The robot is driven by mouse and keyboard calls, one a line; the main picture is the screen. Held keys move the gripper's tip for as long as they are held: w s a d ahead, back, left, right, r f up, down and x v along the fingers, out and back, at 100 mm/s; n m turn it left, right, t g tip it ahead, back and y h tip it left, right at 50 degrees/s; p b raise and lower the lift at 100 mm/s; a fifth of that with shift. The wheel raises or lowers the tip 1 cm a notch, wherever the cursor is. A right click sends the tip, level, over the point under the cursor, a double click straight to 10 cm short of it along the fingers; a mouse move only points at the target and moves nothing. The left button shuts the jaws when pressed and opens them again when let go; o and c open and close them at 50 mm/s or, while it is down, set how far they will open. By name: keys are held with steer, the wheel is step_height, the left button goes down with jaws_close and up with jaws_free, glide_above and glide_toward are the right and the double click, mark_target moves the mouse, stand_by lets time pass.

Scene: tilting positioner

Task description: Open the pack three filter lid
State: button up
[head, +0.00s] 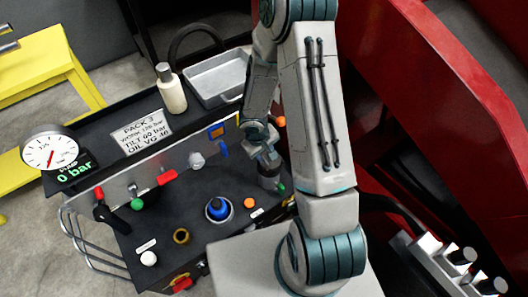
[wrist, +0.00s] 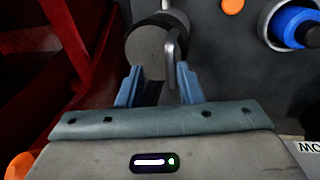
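A grey round canister with a flat top, which looks like the filter and its lid (wrist: 147,50), is just beyond my fingertips in the wrist view. A thin grey bar (wrist: 173,48) runs along its right side, in the space between my fingers. In the head view the grey canister (head: 268,180) stands on the dark panel, partly hidden under my gripper. My gripper (wrist: 158,88) is open, with a finger on each side and the bar nearer the right finger. I cannot tell whether any finger touches. The gripper also shows in the head view (head: 265,157).
A blue cap in a pale ring (head: 218,209), an orange ball (head: 249,203) and a brass ring (head: 181,236) are left of the canister. A bottle (head: 171,90) and tray (head: 218,78) stand behind. Red structure (head: 440,100) is right.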

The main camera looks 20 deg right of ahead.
steer(key=shift+a+r, duration=0.1)
step_height(320, 180, up, 13)
steer(key=a+p, duration=0.2)
steer(key=p, duration=0.1)
steer(key=shift+s+a+r, duration=0.2)
steer(key=shift+s+a, duration=0.05)
steer(key=shift+s, duration=0.15)
